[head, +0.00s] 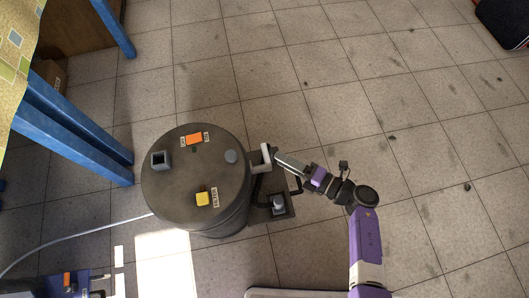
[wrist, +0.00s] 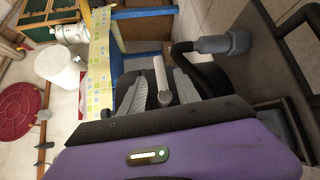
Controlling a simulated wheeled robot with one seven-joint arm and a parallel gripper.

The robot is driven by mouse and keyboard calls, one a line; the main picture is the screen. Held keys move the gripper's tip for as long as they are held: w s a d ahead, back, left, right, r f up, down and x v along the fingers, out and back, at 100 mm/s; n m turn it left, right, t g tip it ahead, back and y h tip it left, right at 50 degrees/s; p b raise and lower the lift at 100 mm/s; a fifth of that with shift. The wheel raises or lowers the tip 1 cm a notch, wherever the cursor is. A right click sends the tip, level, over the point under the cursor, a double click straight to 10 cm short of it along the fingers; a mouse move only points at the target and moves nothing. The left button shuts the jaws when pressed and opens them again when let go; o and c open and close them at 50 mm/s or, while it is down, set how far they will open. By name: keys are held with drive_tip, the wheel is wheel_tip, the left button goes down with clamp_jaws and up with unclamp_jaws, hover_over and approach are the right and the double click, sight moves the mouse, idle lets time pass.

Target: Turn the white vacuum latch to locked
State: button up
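The white vacuum latch (head: 266,157) is a small white bar at the right edge of the round dark grey drum lid (head: 180,180) in the head view. My gripper (head: 276,157) reaches it from the right. In the wrist view the latch (wrist: 161,76) shows as a pale rod between the two grey fingers of my gripper (wrist: 160,84). The fingers stand apart, with a gap visible on each side of the rod. The foot of the latch is hidden in the wrist view, and I cannot tell whether a finger touches it.
The lid carries an orange switch (head: 194,138), a yellow knob (head: 203,199), a grey square socket (head: 161,160) and a grey round cap (head: 231,156). A dark hose (wrist: 210,75) with a grey fitting runs close right of my fingers. Tiled floor is clear on the right.

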sight(264, 149)
drive_tip(key=b+x, duration=0.2)
drive_tip(key=x, duration=0.5)
drive_tip(key=shift+w+a+b, duration=0.1)
drive_tip(key=shift+a+b, duration=0.15)
drive_tip(key=shift+b, duration=0.1)
drive_tip(key=shift+c, duration=0.2)
clamp_jaws()
idle(0.9)
